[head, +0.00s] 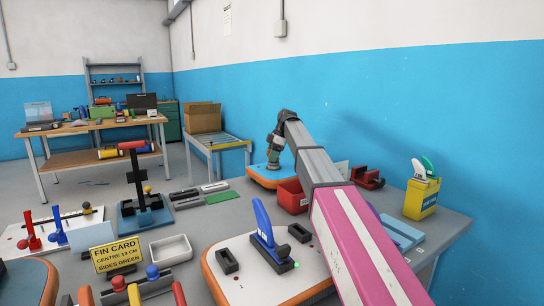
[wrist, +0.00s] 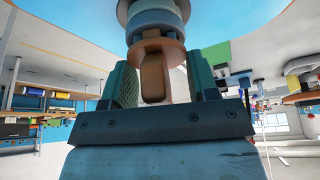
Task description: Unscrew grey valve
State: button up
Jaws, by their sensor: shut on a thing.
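My gripper (head: 275,157) is at the far end of my outstretched arm, pointing down over a blue board with an orange rim (head: 266,179) by the wall. In the wrist view my gripper (wrist: 155,85) has its two green fingers on either side of a brown, tab-like stem. Above the stem are a brown collar and the round grey body of the grey valve (wrist: 155,20). My gripper is shut on this valve part. In the head view the valve is small and mostly hidden by the gripper. Whether it is still seated in the board I cannot tell.
A red bin (head: 290,196) stands close to the right of the board. A white board with a blue lever (head: 264,225) lies nearer, under my arm. A yellow container (head: 421,198) is at the right. A frame table (head: 226,141) with a cardboard box stands behind.

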dwell(0.3)
jog(key=n+g, duration=0.1)
jog(key=n, duration=0.1)
jog(key=shift+n, duration=0.4)
jog(key=shift+s+f+n+h, duration=0.1)
jog(key=shift+s+n+h, duration=0.05)
jog(key=shift+n+h, duration=0.2)
jog(key=shift+s+d+n+g+h, duration=0.1)
jog(key=shift+n+g+h, duration=0.15)
jog(key=shift+n, duration=0.65)
jog(key=shift+d+n+g+h, duration=0.1)
jog(key=shift+n+g, duration=0.25)
jog(key=shift+n, duration=0.5)
jog(key=o, duration=1.1)
